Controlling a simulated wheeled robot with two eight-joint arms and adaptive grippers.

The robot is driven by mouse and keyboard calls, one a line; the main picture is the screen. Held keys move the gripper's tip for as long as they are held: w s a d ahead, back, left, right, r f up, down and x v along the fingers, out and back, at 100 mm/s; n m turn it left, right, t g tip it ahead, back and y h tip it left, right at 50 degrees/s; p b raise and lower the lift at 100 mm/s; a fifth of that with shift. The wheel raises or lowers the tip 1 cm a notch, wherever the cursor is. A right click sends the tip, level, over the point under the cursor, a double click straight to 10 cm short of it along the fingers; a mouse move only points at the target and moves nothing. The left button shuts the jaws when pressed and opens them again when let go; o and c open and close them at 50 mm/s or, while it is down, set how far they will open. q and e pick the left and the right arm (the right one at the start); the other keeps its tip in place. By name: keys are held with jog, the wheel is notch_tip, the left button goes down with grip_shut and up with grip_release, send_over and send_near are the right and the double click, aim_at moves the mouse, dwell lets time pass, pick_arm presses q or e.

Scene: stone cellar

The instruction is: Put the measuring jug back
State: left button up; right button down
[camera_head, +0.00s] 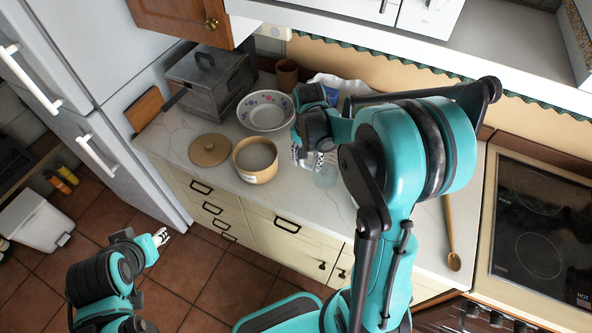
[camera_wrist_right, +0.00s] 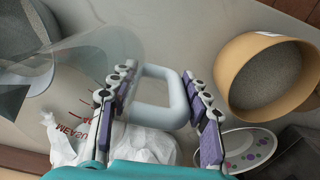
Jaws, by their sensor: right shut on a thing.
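The measuring jug (camera_head: 325,173) is clear, and part of it shows on or just above the counter, beside my right gripper (camera_head: 307,157). In the right wrist view the jug (camera_wrist_right: 95,65) has red markings and a pale, looped handle (camera_wrist_right: 158,112). My right gripper's fingers (camera_wrist_right: 160,85) are on either side of that handle, shut on it. My right arm hides part of the jug in the head view, and I cannot tell whether its base touches the counter. My left gripper (camera_head: 160,237) is empty over the floor, away from the counter; its finger gap is too small to judge.
Left of the jug are an open beige canister (camera_head: 242,171), its round lid (camera_head: 210,150) and a floral bowl (camera_head: 265,111). A grey metal box (camera_head: 205,80), brown cup (camera_head: 287,75) and white bag (camera_head: 340,84) stand behind. A wooden spoon (camera_head: 449,230) lies near the hob (camera_head: 540,220).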

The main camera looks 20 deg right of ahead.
jog(key=w+f, duration=0.1)
jog(key=f, duration=0.1)
jog(key=w+a+f+b, duration=0.1)
jog(key=f, duration=0.1)
jog(key=w+a+f, duration=0.1)
jog(key=f, duration=0.1)
jog(key=shift+w, duration=0.2)
jog(key=shift+f, duration=0.25)
jog(key=shift+f+b, duration=0.15)
jog(key=shift+b, duration=0.3)
jog(key=c, duration=0.7)
grip_release()
jog(key=shift+c, duration=0.2)
